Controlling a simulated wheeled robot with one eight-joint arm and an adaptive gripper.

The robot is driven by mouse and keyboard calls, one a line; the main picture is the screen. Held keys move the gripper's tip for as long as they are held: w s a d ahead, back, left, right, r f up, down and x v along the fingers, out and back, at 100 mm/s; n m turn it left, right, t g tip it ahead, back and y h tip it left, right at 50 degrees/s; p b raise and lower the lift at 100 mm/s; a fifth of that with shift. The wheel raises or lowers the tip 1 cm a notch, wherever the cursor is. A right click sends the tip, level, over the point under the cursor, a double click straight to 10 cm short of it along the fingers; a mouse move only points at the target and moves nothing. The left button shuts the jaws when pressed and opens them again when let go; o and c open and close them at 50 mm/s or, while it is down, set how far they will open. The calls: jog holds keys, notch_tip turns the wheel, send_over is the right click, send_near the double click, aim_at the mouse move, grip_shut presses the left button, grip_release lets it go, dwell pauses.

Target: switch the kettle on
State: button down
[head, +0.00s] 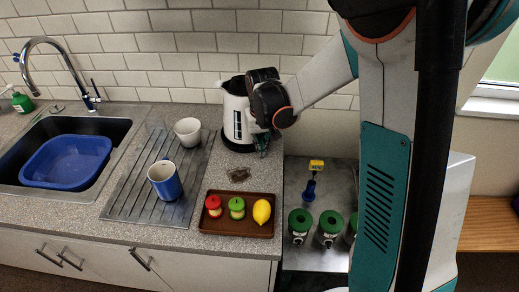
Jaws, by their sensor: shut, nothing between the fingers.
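My wrist and arm hide the kettle's right side and handle. I cannot see the switch, and I cannot tell whether the fingers touch the kettle.
A brown tray (237,232) with a lemon (262,211) and red and green items sits in front. A white cup (188,131) and a blue-and-white cup (166,180) stand left, by the sink (105,128). Green-topped objects (300,222) are at right.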

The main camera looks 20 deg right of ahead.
jog(key=s, duration=0.1)
jog(key=s+r, duration=0.1)
jog(key=s, duration=0.1)
jog(key=shift+a, duration=0.15)
notch_tip(320, 180, up, 12)
jog(key=s, duration=0.1)
dwell(0.6)
dwell(0.3)
jog(key=s+r+t, duration=0.2)
jog(key=s+t, duration=0.1)
jog(key=s, duration=0.6)
jog(key=s+r+n+t, duration=0.1)
jog(key=s+t, duration=0.2)
jog(key=s, duration=0.6)
jog(key=shift+r, duration=0.4)
